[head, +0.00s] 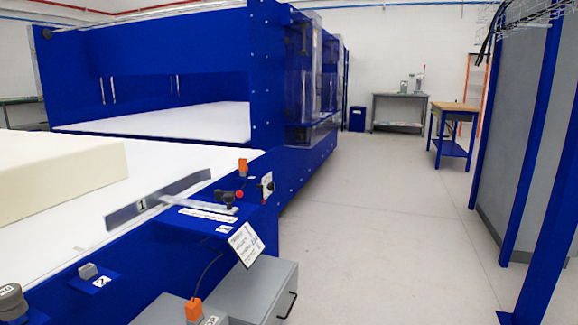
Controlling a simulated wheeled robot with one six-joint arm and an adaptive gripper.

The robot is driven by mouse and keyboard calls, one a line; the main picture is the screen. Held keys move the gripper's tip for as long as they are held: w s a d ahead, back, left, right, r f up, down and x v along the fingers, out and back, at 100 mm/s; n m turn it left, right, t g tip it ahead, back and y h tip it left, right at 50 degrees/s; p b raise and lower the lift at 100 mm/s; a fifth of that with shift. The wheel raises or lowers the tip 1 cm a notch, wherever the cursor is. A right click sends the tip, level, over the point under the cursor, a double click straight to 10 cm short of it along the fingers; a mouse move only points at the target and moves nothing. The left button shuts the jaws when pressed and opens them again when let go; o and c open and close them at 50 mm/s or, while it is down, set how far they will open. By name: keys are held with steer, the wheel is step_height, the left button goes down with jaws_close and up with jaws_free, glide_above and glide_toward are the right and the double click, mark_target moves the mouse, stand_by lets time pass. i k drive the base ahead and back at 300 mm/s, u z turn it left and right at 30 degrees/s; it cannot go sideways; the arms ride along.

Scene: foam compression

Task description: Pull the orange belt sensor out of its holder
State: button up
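Two small orange blocks show in the head view. One orange block (193,310) is at the bottom edge, upright, with a dark cable rising from it, beside a grey box; its lower part is cut off by the frame. The other orange block (243,167) stands upright on the blue machine's side ledge, near a red knob. I cannot tell from this view which one is the belt sensor, and the holder's details are too small to make out. My gripper is not in view.
A blue machine with a white belt (60,255) fills the left, a cream foam block (60,175) on it. A grey cabinet (245,292) with a black handle stands below. A tilted label card (246,244) hangs at the side. The aisle floor (390,230) is clear.

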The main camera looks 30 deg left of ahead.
mark_target(243, 161)
steer(key=u, duration=0.05)
steer(key=i, duration=1.85)
steer(key=u, duration=0.55)
steer(key=i, duration=1.3)
steer(key=u, duration=2)
steer(key=i, duration=0.85)
steer(key=u, duration=0.75)
